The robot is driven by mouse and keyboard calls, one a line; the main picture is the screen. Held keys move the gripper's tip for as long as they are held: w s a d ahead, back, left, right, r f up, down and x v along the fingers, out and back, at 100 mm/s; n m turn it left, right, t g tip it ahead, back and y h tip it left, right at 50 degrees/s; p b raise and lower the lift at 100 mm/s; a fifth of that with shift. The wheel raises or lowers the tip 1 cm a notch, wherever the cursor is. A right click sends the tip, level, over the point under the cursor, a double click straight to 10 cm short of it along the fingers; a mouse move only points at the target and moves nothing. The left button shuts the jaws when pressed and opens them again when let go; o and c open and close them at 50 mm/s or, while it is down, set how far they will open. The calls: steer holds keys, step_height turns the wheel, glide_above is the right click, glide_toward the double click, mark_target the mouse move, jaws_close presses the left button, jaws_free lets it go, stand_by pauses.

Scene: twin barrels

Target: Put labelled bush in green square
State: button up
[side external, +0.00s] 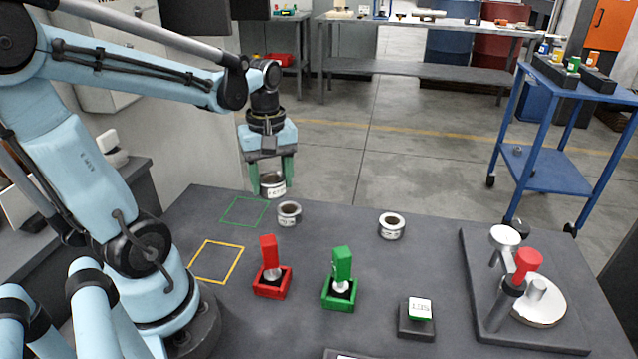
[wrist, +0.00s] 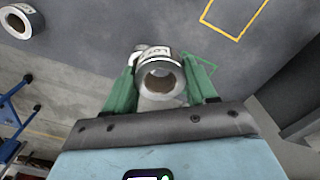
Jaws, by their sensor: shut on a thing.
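My gripper (side external: 272,176) is shut on a metal ring-shaped bush (side external: 273,186) with a white label, held above the table. In the wrist view the held bush (wrist: 160,79) sits between my green fingers (wrist: 161,84), its bore facing the camera and a printed label on its side. The green square (side external: 245,212) is an empty outline on the table, below and slightly left of the held bush in the side view. It is partly hidden behind the bush and finger in the wrist view (wrist: 208,64).
A second bush (side external: 289,214) stands close to the green square's right side, and a third (side external: 391,226) farther right. The yellow square (side external: 217,261) is empty. Red (side external: 272,283) and green (side external: 339,293) stamp holders stand in front. A press (side external: 515,285) is at right.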

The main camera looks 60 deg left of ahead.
glide_above(246, 212)
step_height(246, 212, down, 7)
steer(key=shift+a+r, duration=0.1)
steer(key=shift+r, duration=0.05)
steer(key=shift+f, duration=2)
steer(key=shift+f, duration=0.1)
steer(key=o, duration=1.3)
steer(key=shift+o, duration=0.2)
step_height(246, 212, up, 12)
steer(key=w+d+m+t, duration=0.3)
steer(key=d+m, duration=0.5)
steer(key=d, duration=0.3)
steer(key=w+d+r+m+t, duration=0.1)
steer(key=w+d+m+t, duration=0.2)
steer(key=d+m, duration=0.4)
steer(key=d+t, duration=0.1)
steer(key=d, duration=0.4)
steer(key=shift+w+m, duration=0.4)
